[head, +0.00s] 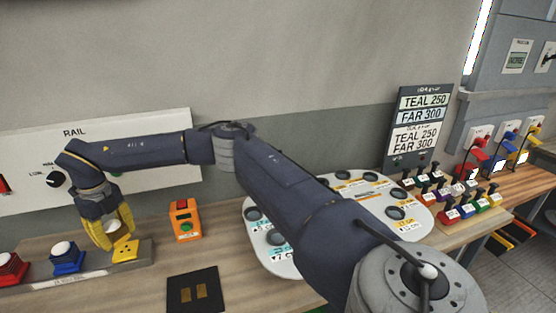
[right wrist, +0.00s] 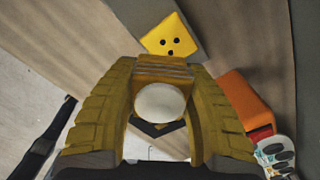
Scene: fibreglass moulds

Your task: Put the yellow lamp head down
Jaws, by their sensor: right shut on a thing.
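My right gripper (head: 110,228), with yellow fingers, points down at the left of the bench. In the right wrist view it is shut on the yellow lamp head (right wrist: 163,67), which has a white dome (right wrist: 160,103). In the head view the fingers hide most of the head; its white dome (head: 112,226) shows between them. A yellow block with three dark holes (head: 127,251) sits on the right end of a grey bar (head: 92,272), close beside the gripper. It also shows in the right wrist view (right wrist: 170,36). I cannot tell whether head and bar touch. My left gripper is not in view.
Blue (head: 67,258) and red (head: 9,268) white-domed lamps stand on the bar. A black pad (head: 193,291) lies in front. A white round-holed plate (head: 262,243) is partly behind my arm.

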